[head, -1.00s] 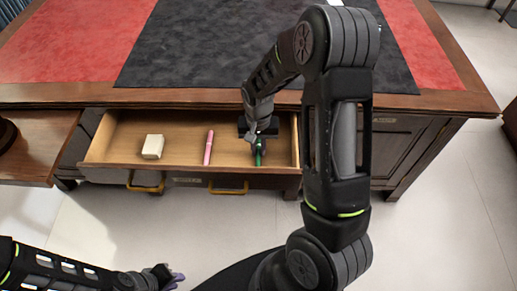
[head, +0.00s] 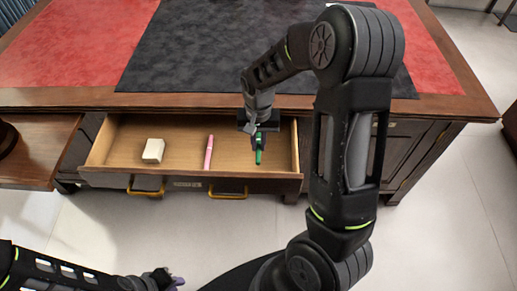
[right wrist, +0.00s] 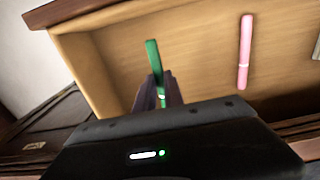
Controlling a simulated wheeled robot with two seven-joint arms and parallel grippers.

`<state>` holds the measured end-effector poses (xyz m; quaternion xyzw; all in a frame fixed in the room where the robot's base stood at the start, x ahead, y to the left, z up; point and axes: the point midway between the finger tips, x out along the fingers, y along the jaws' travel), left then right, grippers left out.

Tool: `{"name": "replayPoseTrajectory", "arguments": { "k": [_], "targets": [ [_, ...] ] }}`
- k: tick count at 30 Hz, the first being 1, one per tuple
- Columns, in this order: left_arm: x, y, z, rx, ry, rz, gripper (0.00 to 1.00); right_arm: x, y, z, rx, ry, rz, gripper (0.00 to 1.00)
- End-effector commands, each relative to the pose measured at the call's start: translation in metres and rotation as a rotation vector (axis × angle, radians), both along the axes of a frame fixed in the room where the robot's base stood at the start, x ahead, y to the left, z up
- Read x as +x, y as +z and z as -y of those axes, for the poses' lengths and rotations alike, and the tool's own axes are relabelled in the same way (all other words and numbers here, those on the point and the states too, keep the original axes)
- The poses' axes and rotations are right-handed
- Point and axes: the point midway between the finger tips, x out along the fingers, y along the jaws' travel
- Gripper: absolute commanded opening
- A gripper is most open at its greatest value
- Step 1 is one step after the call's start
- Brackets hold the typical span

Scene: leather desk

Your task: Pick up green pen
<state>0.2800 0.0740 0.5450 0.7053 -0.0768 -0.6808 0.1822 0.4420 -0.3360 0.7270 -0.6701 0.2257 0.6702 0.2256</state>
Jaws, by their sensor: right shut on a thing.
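The green pen (head: 259,148) is at the right end of the open drawer (head: 120,165) in the head view. My right gripper (head: 258,138) is shut on it. In the right wrist view the green pen (right wrist: 153,58) stands out between the dark fingers (right wrist: 162,92) of my right gripper, with drawer wood behind it. The pen appears to be over the drawer; how far above its floor I cannot tell. My left gripper (head: 172,280) is at the bottom left of the head view, away from the drawer, and its finger opening is unclear.
A pink pen (head: 209,151) and a white eraser-like block (head: 153,150) lie in the drawer to the left; the pink pen also shows in the right wrist view (right wrist: 245,52). The drawer walls surround them. The desk top (head: 70,50) lies beyond.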

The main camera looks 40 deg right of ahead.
Motion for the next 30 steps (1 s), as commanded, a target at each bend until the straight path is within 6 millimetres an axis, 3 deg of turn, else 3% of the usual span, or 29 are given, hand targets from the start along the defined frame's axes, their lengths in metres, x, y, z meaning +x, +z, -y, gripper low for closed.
{"name": "replayPoseTrajectory", "arguments": {
  "k": [6, 15, 21, 30],
  "targets": [
    [0.000, 0.004, 0.000, 0.000, 0.000, 0.000, 0.20, 0.001, 0.055, 0.000, -0.001, 0.000, 0.006, 0.00],
    [0.000, 0.007, 0.000, 0.000, 0.000, 0.000, 0.20, 0.001, 0.110, 0.000, 0.000, 0.000, 0.004, 0.00],
    [0.000, 0.008, 0.000, 0.000, 0.001, 0.000, 0.20, 0.000, 0.127, 0.000, 0.000, -0.001, 0.002, 0.00],
    [0.000, 0.008, 0.000, 0.000, 0.001, 0.000, 0.20, 0.000, 0.129, 0.000, 0.000, 0.000, 0.000, 0.00]
  ]
}}
